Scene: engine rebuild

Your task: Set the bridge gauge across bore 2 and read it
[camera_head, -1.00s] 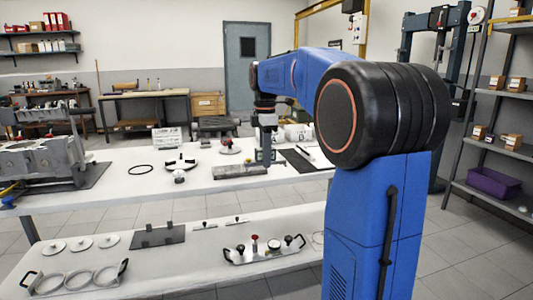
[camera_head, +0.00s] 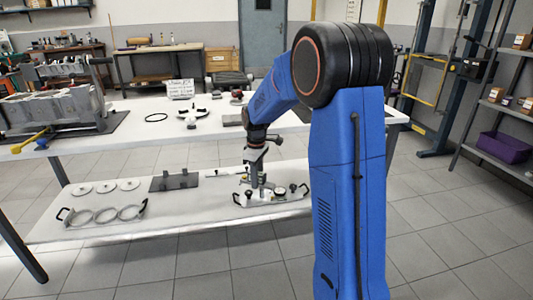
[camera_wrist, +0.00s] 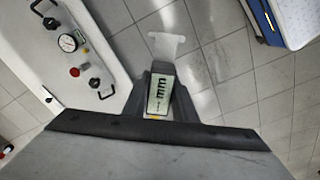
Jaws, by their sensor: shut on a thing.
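My gripper (camera_head: 258,178) hangs low in front of the bench in the head view. In the wrist view my gripper (camera_wrist: 159,98) is shut on the bridge gauge (camera_wrist: 158,92), a dark body with a pale marked display. Its pale T-shaped end (camera_wrist: 167,45) points away over the floor. The display's reading is too small to make out. The grey engine block (camera_head: 55,107) stands at the left of the bench top, far from my gripper. Bore 2 cannot be picked out from here.
The lower shelf (camera_head: 120,226) carries a plate with handles, a dial and a red knob (camera_wrist: 74,72), ring parts (camera_head: 103,214) and discs (camera_head: 105,187). The tiled floor in front is clear.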

